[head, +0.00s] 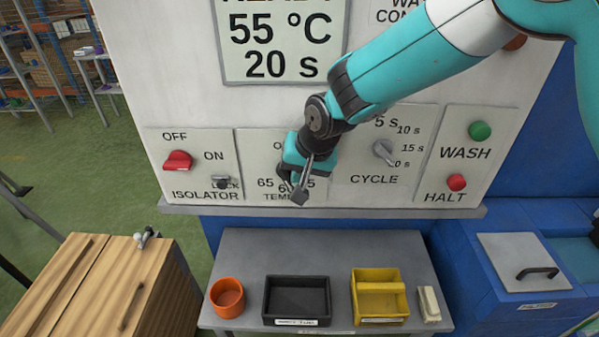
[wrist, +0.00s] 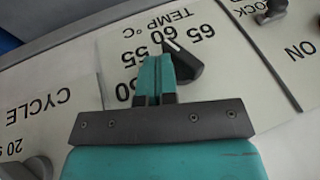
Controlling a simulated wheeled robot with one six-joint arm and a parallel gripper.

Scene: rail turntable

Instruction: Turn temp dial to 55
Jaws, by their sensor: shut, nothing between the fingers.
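The temp dial (wrist: 187,62) is a dark grey knob with a white pointer line, on a white panel marked 50, 55, 60 and 65 °C. In the wrist view its pointer end lies close to the 60 mark. In the head view the dial (head: 300,194) is partly hidden behind my gripper (head: 292,172), and its pointer end is down near 60. My gripper is shut and empty, with its teal fingers (wrist: 155,80) right beside the dial, over part of the scale. I cannot tell whether they touch the dial.
A display (head: 283,40) above reads 55 °C and 20 s. The red isolator switch (head: 178,160) is left of the dial; the cycle knob (head: 384,151) is right. A ledge runs below the panel. A grey shelf (head: 330,245) beneath holds containers.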

